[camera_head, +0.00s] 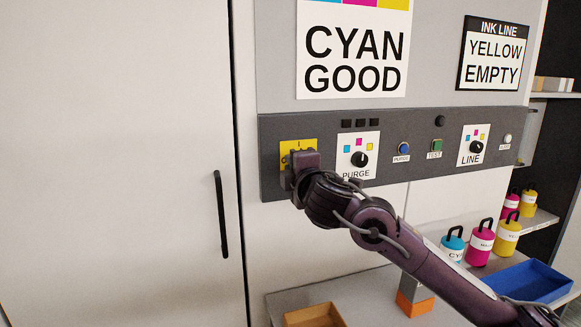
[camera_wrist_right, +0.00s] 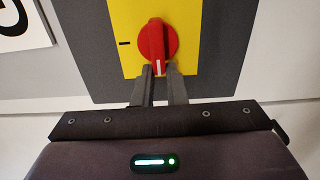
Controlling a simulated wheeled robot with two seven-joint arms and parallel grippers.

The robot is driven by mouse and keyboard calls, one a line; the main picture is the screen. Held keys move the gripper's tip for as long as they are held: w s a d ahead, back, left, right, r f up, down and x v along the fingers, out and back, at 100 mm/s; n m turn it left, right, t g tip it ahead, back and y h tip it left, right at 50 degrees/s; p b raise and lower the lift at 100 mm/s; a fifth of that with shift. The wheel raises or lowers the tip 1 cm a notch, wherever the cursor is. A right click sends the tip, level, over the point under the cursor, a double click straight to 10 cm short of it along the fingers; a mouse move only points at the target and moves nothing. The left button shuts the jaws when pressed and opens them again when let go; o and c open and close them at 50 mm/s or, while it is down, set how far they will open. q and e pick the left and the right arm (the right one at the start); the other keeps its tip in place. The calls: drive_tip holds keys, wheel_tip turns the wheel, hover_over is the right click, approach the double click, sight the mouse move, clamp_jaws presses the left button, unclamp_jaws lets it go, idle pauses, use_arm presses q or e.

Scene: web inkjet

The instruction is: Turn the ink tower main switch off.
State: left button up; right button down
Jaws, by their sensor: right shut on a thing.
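The main switch is a red rotary knob (camera_wrist_right: 156,38) on a yellow plate (camera_wrist_right: 190,14), seen in the right wrist view. A white line on the knob points toward my gripper, and a short black mark sits on the plate to the knob's left. My right gripper (camera_wrist_right: 160,76) is shut on the knob's near end, one finger on each side. In the head view the yellow plate (camera_head: 298,146) shows at the panel's left end, and my right gripper (camera_head: 297,165) hides the knob. My left gripper is in neither view.
The PURGE dial (camera_head: 359,159) is close right of the yellow plate, then a blue button (camera_head: 404,148), a green button (camera_head: 437,145) and the LINE dial (camera_head: 476,147). Ink bottles (camera_head: 480,243) and a blue tray (camera_head: 527,281) stand lower right. A door handle (camera_head: 221,213) is at left.

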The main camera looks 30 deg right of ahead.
drive_tip(key=shift+d+f, duration=0.15)
drive_tip(key=shift+f, duration=0.1)
drive_tip(key=c, duration=1.6)
unclamp_jaws()
drive_tip(key=shift+c, duration=0.2)
drive_tip(key=shift+o, duration=0.9)
drive_tip(key=shift+d+r, duration=0.15)
drive_tip(key=shift+d, duration=0.1)
drive_tip(key=v, duration=0.8)
drive_tip(key=shift+a, duration=0.1)
